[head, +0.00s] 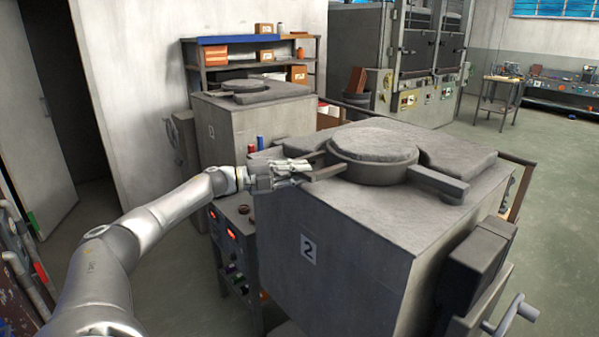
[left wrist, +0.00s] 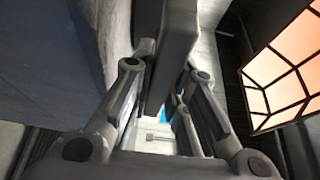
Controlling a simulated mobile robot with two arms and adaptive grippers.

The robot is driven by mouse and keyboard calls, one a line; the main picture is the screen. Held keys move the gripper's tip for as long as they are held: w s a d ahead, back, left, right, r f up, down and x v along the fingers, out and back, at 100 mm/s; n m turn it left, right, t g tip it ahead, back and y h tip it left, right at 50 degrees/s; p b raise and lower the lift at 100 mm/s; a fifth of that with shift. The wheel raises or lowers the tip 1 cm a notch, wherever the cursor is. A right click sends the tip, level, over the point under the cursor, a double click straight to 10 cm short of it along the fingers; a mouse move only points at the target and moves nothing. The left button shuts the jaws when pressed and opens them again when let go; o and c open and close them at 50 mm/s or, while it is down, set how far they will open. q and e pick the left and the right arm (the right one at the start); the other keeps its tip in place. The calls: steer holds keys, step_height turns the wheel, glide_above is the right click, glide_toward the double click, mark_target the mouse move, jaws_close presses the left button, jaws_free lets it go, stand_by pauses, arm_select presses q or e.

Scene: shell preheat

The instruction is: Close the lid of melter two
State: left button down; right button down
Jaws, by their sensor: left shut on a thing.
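Melter two (head: 340,240) is a big grey box with a "2" label on its front face. Its round grey lid (head: 373,146) lies flat over the top opening, with a bar handle (head: 326,172) reaching out to the left and another bar on the right. My left gripper (head: 305,174) is at the left bar's end, shut on it. In the left wrist view the grey bar (left wrist: 178,40) runs between the fingers (left wrist: 165,90). Whether the lid sits fully down on its rim I cannot tell. My right gripper is not in view.
Melter one (head: 255,125) stands behind to the left. A control panel (head: 233,250) with lit displays is beside melter two's left side. A crank handle (head: 512,315) sticks out at the front right. Open floor (head: 555,200) lies to the right.

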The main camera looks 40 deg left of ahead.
arm_select(q)
steer(key=c, duration=1.6)
jaws_free()
steer(key=shift+w+a+r, duration=0.1)
steer(key=shift+a+r, duration=0.05)
steer(key=shift+a, duration=0.1)
steer(key=shift+c, duration=0.2)
steer(key=shift+o, duration=1.3)
steer(key=shift+w+f, duration=0.15)
steer(key=shift+f, duration=0.05)
steer(key=shift+s, duration=0.3)
steer(key=v, duration=1.1)
steer(key=shift+s+a, duration=0.2)
steer(key=shift+a, duration=0.05)
